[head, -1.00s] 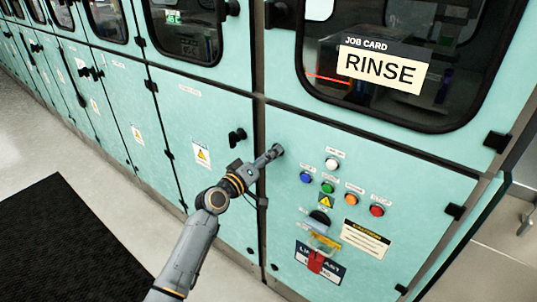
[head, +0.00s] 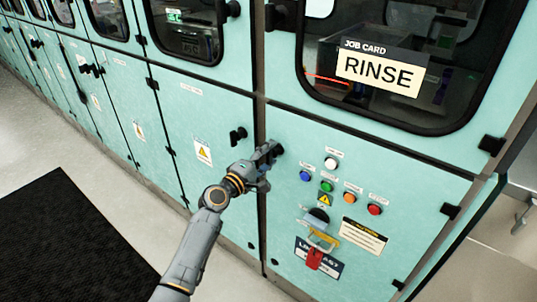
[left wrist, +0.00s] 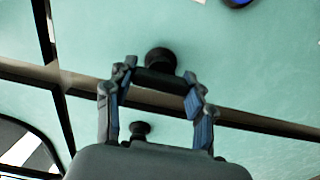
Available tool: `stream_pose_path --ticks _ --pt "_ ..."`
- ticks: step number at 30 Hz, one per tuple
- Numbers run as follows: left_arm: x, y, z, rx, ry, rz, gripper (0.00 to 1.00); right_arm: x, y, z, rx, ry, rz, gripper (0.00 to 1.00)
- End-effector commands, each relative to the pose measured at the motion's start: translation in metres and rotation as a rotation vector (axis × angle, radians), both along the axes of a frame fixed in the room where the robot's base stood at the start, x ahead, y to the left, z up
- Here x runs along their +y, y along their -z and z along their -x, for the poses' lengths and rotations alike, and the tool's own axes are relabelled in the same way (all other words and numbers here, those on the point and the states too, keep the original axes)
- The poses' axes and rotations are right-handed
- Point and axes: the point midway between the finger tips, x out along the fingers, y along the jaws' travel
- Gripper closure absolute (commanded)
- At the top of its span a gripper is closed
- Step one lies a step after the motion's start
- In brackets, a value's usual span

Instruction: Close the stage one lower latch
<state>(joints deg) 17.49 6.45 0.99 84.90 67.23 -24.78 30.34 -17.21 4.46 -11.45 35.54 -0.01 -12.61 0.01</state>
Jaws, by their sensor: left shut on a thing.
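The black lower latch (left wrist: 160,58) sits on the teal panel right of the vertical seam, with a round base and a short bar handle. In the head view the latch (head: 278,149) is mostly covered by my left gripper (head: 272,154). In the left wrist view my left gripper (left wrist: 160,76) has one finger at each end of the bar and is shut on it. The bar lies roughly along the seam there. My right gripper is in neither view.
Another black latch (head: 237,135) is left of the seam. Coloured buttons (head: 327,186) and a red tag (head: 315,258) are to the right. A window with a RINSE card (head: 380,72) is above. A black mat (head: 70,240) lies on the floor.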

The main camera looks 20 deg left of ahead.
Motion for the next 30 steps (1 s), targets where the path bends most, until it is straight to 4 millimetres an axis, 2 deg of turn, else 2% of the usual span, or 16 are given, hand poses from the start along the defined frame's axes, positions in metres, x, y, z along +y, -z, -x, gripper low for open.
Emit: stream_pose_path --ticks 17,18,21,30 --pt "0.0008 -0.0001 -0.0002 0.010 -0.002 0.031 0.78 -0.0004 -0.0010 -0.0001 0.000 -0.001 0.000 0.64" --pt "0.0008 -0.0001 -0.0002 0.010 -0.002 0.031 0.40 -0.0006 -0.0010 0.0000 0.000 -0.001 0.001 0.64" --pt "0.0007 -0.0001 -0.0001 0.010 -0.001 0.030 0.23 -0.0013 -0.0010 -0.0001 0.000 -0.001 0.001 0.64" --pt "0.0005 0.0001 0.0004 0.010 0.000 0.028 0.23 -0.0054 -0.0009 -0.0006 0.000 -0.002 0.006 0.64"
